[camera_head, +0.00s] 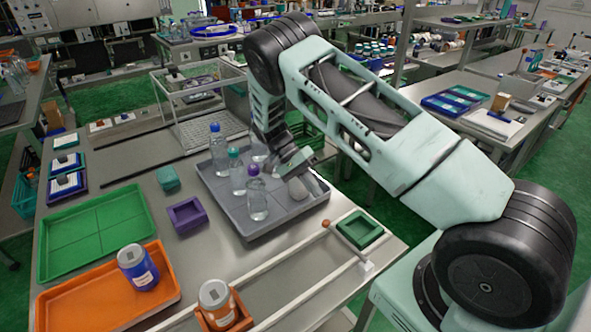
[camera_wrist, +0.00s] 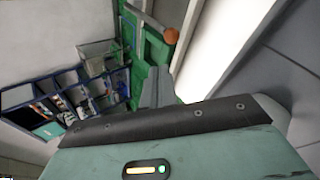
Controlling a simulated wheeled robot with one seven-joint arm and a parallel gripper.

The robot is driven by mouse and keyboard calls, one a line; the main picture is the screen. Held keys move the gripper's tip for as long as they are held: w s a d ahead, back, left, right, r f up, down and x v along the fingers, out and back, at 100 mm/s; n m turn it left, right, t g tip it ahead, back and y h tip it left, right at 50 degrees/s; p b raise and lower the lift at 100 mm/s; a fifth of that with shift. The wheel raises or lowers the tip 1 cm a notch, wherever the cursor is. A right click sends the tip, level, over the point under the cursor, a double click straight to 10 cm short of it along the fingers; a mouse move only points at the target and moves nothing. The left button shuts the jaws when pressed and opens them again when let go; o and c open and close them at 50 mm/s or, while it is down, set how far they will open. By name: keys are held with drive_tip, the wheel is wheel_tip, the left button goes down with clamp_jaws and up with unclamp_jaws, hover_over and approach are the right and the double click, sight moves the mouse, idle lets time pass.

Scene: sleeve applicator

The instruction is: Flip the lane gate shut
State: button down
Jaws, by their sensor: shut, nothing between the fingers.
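The lane gate (camera_head: 346,244) is a thin pale bar with an orange knob (camera_head: 327,223) at its far-left end and a pale block (camera_head: 367,266) at its near-right end. In the head view it runs across the right end of the two-railed lane (camera_head: 290,262); I cannot tell whether it is raised or latched. My gripper (camera_head: 293,168) is shut and empty, above the grey tray, up and left of the knob and apart from it. In the wrist view the shut fingers (camera_wrist: 157,92) point up, with the orange knob (camera_wrist: 171,36) just beyond them.
Several capped bottles (camera_head: 257,200) stand in the grey tray (camera_head: 285,223) under and beside my gripper. A small green tray (camera_head: 359,229) sits close behind the gate.

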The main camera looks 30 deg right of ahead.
drive_tip(key=w+f+b+v, duration=0.1)
drive_tip(key=b+v, duration=0.1)
drive_tip(key=v, duration=0.5)
drive_tip(key=shift+f, duration=0.1)
drive_tip(key=s+a+r+n+t+y, duration=0.25)
drive_tip(key=s+r+n+t, duration=0.35)
drive_tip(key=s, duration=0.3)
drive_tip(key=s+a+r+n+t+y, duration=0.1)
drive_tip(key=s+a+r+n+t, duration=0.3)
drive_tip(key=s+r+n+t, duration=0.4)
drive_tip(key=s+a+n+g, duration=0.4)
drive_tip(key=s+a, duration=1)
drive_tip(key=a, duration=0.4)
drive_tip(key=shift+s+r+n, duration=0.3)
drive_tip(key=shift+n, duration=0.6)
